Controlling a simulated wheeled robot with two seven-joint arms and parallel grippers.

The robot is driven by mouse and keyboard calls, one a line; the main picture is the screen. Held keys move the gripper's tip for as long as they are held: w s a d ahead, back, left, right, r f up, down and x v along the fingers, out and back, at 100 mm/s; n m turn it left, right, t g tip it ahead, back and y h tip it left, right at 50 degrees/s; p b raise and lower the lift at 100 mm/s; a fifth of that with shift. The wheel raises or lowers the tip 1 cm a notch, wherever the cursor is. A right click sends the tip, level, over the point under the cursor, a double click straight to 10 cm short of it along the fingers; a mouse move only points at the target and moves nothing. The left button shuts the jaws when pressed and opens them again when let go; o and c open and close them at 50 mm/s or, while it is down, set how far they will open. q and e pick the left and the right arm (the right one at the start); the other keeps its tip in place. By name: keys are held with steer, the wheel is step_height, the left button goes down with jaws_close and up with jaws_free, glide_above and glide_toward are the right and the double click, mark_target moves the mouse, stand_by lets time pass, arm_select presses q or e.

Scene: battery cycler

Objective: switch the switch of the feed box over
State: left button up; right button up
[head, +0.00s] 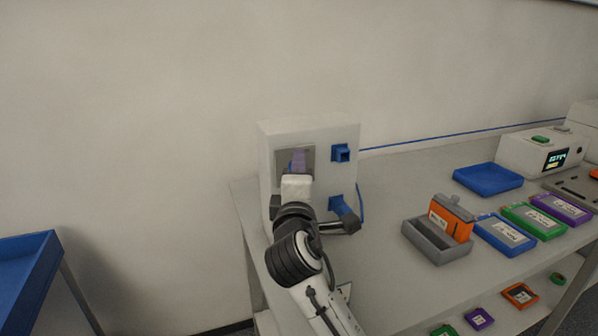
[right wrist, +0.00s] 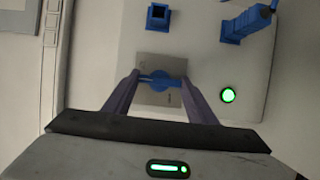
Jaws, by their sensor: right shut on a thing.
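The feed box (head: 308,133) is a white box at the left end of the table, by the wall. Its grey switch plate (right wrist: 150,66) carries a blue switch (right wrist: 163,84), whose handle lies crosswise in the right wrist view. My right gripper (right wrist: 162,79) is shut on the switch, with a dark finger at each side of it. In the head view my right gripper (head: 299,161) is in front of the plate and its wrist hides the switch. A lit green lamp (right wrist: 228,95) is on the box face. My left gripper is not in view.
An empty blue socket (head: 345,153) is on the box, above a blue plug (head: 343,207) with a cable. A grey holder (head: 437,244) with an orange pack (head: 450,219), several coloured packs and a blue tray (head: 487,179) stand to the right.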

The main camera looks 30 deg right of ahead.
stand_by(0.4)
steer(key=o, duration=1.1)
steer(key=shift+c, duration=0.2)
